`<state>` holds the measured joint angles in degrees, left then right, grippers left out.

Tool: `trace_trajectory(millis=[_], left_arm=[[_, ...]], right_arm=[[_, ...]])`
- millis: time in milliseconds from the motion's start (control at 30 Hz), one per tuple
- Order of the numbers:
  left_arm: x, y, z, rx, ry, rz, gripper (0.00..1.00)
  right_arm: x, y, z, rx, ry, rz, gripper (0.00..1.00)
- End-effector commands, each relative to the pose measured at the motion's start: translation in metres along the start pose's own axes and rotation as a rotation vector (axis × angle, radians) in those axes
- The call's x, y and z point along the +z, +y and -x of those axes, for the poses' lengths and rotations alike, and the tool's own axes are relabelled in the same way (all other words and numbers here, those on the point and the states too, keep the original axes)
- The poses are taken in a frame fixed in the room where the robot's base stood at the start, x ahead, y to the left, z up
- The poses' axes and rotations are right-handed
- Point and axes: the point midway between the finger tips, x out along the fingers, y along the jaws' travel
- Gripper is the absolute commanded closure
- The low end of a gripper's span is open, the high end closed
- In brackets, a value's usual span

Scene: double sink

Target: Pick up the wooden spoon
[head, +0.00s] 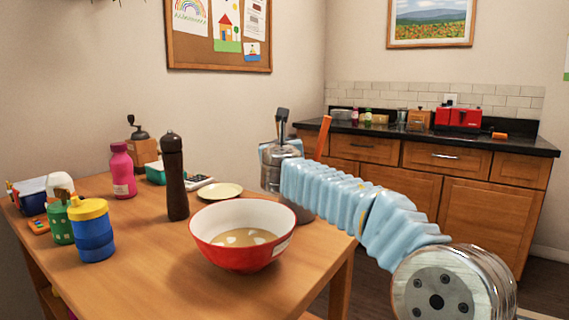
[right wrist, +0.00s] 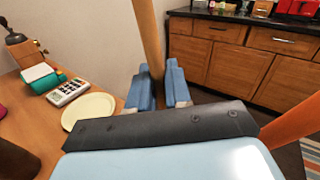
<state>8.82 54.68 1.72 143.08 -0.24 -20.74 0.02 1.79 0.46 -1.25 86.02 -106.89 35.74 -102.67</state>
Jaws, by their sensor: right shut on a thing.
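My right gripper (right wrist: 158,88) is shut on the wooden spoon (right wrist: 148,40), whose tan handle stands upright between the blue fingers and runs out of the top of the right wrist view. The rest of the spoon is hidden. In the head view my right arm, in a light blue ribbed sleeve, reaches in from the right to beyond the table's right corner and hides the fingers and the grip. An orange stick-like handle (head: 323,137) rises behind this sleeve. An orange bar also shows at the right of the right wrist view (right wrist: 293,120). My left gripper is not in view.
On the wooden table (head: 150,285) stand a red bowl (head: 243,256), a dark pepper mill (head: 174,178), a cream plate (head: 220,191), a pink bottle (head: 122,172) and a blue, yellow-lidded jar (head: 92,232). The table's front middle is clear. A dark counter (head: 400,130) runs behind.

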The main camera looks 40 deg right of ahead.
Motion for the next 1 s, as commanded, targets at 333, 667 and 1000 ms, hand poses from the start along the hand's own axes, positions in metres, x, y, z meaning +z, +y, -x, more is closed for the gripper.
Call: trace_trajectory(millis=[333, 667, 1000], left_arm=[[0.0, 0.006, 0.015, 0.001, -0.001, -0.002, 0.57], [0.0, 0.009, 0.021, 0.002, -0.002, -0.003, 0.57], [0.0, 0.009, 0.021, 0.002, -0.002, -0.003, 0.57]], right_arm=[[0.034, -0.005, 0.0, 0.0, -0.003, -0.003, 1.0], [0.105, -0.016, 0.0, 0.0, -0.004, -0.007, 1.0], [0.161, -0.024, -0.001, -0.001, -0.002, -0.004, 1.0]])
